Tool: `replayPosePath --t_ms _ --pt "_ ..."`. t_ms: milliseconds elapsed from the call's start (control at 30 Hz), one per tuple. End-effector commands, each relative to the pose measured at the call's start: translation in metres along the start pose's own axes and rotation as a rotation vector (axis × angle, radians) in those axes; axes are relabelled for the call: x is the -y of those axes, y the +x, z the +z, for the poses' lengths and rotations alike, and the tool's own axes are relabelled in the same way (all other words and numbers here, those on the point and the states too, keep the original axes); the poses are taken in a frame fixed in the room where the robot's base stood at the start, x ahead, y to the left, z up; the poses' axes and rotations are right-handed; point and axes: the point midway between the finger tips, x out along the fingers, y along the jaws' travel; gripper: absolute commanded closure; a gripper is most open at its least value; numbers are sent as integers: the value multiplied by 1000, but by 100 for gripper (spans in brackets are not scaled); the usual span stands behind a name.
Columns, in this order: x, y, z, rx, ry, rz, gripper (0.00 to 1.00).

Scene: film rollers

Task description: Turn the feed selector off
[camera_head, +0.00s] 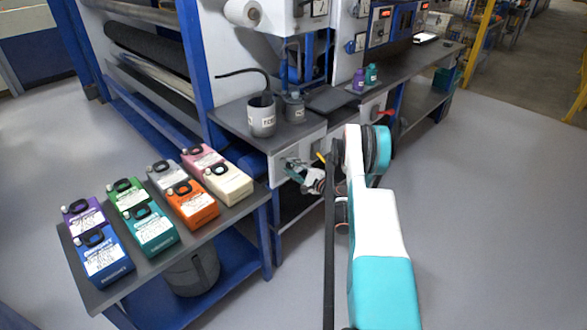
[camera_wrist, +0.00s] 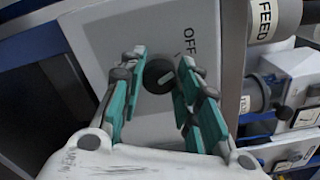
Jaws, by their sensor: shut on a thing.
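The feed selector (camera_wrist: 158,76) is a round black knob with a pale bar mark, on a light grey panel (camera_wrist: 110,50) in the wrist view. The word OFF is printed on the panel to the right of the knob. My gripper (camera_wrist: 160,72) has its teal fingers on either side of the knob, closed on it. In the head view my gripper (camera_head: 312,178) is at the front panel of the machine's bench, below the grey cup. The knob is hidden there.
A grey pot (camera_head: 262,118) with a hose and a grey bottle (camera_head: 294,107) stand on the bench above. A side table (camera_head: 240,210) with several coloured jugs is at left. In the wrist view a cylinder labelled FEED (camera_wrist: 272,18) and a pipe fitting (camera_wrist: 252,90) are close at right.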

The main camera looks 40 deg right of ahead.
Motion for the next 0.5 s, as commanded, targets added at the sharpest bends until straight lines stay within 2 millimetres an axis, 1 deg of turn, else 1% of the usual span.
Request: replayPosePath --t_ms 200,500 --pt "-1 0 0 1 -68 2 93" --pt "-2 0 0 1 -92 2 93"
